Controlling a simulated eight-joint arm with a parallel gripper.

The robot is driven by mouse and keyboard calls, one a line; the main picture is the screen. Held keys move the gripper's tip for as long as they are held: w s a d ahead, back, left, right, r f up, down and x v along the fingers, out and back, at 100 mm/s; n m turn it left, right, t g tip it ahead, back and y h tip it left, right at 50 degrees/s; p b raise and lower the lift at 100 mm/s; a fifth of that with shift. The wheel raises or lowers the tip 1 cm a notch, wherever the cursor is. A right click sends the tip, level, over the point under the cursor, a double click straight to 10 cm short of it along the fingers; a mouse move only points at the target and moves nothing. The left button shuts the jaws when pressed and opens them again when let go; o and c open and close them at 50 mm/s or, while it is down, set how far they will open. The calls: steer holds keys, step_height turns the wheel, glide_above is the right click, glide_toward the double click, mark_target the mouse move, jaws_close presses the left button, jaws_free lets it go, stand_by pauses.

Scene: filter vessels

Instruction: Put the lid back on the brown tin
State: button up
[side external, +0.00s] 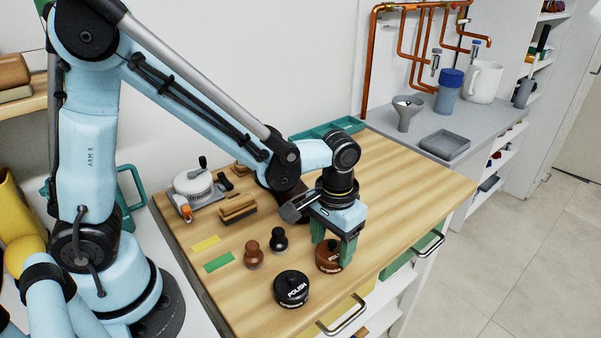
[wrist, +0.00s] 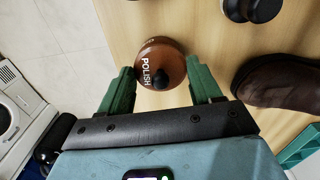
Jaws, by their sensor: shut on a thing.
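The brown tin (side external: 327,262) stands upright near the front edge of the wooden worktop. Its brown lid (wrist: 152,56), with white POLISH lettering and a dark knob (wrist: 161,78), lies between my green fingers in the wrist view. The lid looks level and on or very close above the tin; I cannot tell whether it is fully seated. My gripper (side external: 334,248) points down and is shut on the lid from both sides; it also shows in the wrist view (wrist: 163,82). The fingers hide part of the tin in the side view.
A black POLISH tin (side external: 291,289) stands at the front left of the brown one. A brown-knobbed piece (side external: 254,256) and a black-knobbed piece (side external: 279,240) stand behind it. A brown shoe (wrist: 280,85) is close by in the wrist view. The worktop to the right is clear.

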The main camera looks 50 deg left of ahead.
stand_by(0.3)
steer(key=o, duration=1.1)
steer(key=shift+o, duration=0.6)
steer(key=shift+r, duration=0.1)
steer(key=shift+r, duration=3.35)
steer(key=shift+c, duration=0.5)
jaws_close()
steer(key=shift+f, duration=0.3)
